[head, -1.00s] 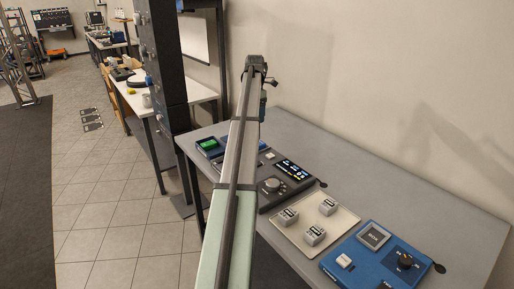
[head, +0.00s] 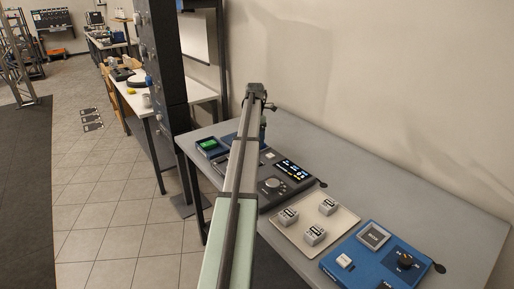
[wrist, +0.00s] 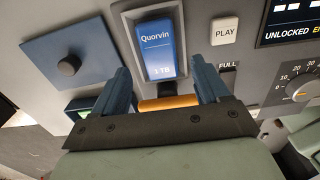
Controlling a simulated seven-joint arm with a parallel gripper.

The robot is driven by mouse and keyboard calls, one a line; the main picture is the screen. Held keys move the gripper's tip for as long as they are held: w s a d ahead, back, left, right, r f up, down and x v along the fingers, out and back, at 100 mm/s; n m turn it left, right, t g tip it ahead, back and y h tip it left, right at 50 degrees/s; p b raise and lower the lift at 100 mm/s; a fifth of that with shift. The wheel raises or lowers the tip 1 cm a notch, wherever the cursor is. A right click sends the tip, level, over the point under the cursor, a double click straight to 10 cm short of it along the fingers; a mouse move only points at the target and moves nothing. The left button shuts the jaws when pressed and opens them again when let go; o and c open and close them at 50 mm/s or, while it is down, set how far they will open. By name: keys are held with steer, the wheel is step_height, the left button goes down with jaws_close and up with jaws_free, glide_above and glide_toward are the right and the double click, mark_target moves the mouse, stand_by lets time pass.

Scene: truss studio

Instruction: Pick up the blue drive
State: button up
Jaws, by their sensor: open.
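My gripper (wrist: 163,76) is open, with one blue finger on each side of the drive's lower part. Gaps show beside the drive, and I cannot tell the height of the fingers above it. In the head view my arm hides the drive and most of my gripper.
The console (head: 262,188) carries a PLAY button (wrist: 224,31), a screen (head: 292,169) and a dial (head: 272,185). A blue panel with a black knob (wrist: 69,65) is at left. A tray of grey blocks (head: 289,237) and a blue box (head: 367,262) stand nearer.

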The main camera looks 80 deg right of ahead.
steer(key=shift+f, duration=1.45)
steer(key=shift+c, duration=0.4)
steer(key=c, duration=1.2)
steer(key=shift+o, duration=0.2)
steer(key=shift+r, duration=0.15)
